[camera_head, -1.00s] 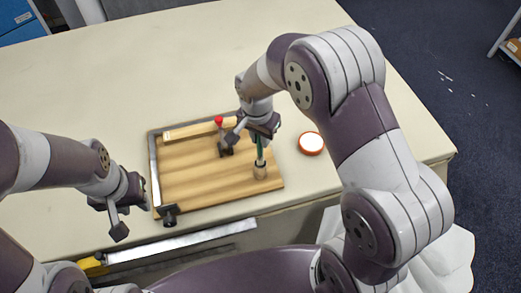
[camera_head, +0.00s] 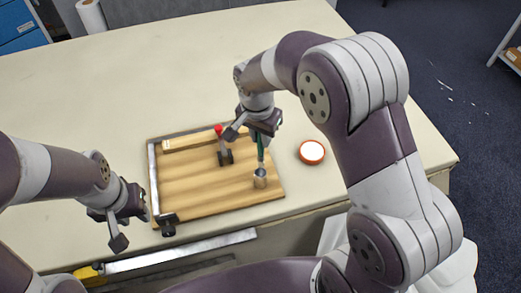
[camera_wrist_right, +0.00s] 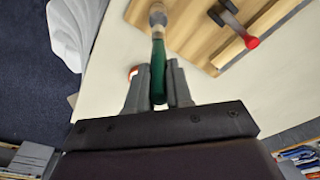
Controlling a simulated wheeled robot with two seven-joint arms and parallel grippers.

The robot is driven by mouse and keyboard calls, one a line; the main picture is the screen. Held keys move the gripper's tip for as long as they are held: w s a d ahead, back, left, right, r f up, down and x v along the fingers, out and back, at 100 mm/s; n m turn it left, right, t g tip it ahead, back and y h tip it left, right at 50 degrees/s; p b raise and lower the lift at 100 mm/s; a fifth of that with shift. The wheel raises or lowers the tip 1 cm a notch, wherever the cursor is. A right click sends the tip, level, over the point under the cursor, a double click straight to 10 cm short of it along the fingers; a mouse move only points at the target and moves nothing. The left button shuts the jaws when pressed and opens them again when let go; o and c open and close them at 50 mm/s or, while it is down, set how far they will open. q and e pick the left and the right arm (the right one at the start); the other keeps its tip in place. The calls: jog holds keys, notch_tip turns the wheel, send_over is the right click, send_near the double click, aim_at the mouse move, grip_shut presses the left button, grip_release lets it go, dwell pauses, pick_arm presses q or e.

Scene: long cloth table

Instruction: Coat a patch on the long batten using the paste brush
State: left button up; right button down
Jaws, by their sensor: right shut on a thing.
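My right gripper (camera_head: 262,133) is shut on the green handle of the paste brush (camera_head: 261,149). The handle also shows between the fingers in the right wrist view (camera_wrist_right: 158,72). The long batten (camera_head: 188,141) is a pale strip along the board's back edge. An orange dish of white paste (camera_head: 312,151) stands right of the board. My left gripper (camera_head: 146,207) is at the board's left edge; its fingers are unclear.
A red-knobbed clamp (camera_head: 222,145) stands on the wooden board (camera_head: 205,184) beside the batten. A metal strip runs down the board's left side to a dark block (camera_head: 168,224). A long metal rule (camera_head: 180,250) lies at the table's front.

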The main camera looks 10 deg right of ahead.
jog(key=w+d+f+n+t+h+b, duration=0.1)
jog(key=w+d+f+n+b, duration=0.15)
jog(key=d+n+b, duration=0.4)
jog(key=w+d+f+n+t+h+b, duration=0.1)
jog(key=w+d+n, duration=0.2)
jog(key=d, duration=0.7)
jog(key=shift+t, duration=0.3)
jog(key=f+b, duration=0.2)
jog(key=f, duration=0.1)
jog(key=f+b, duration=0.2)
jog(key=f, duration=0.1)
jog(key=shift+a, duration=0.2)
jog(key=shift+s+f+b, duration=0.15)
jog(key=shift+f+b, duration=0.4)
jog(key=shift+b, duration=0.1)
dwell(0.6)
jog(key=shift+r, duration=0.1)
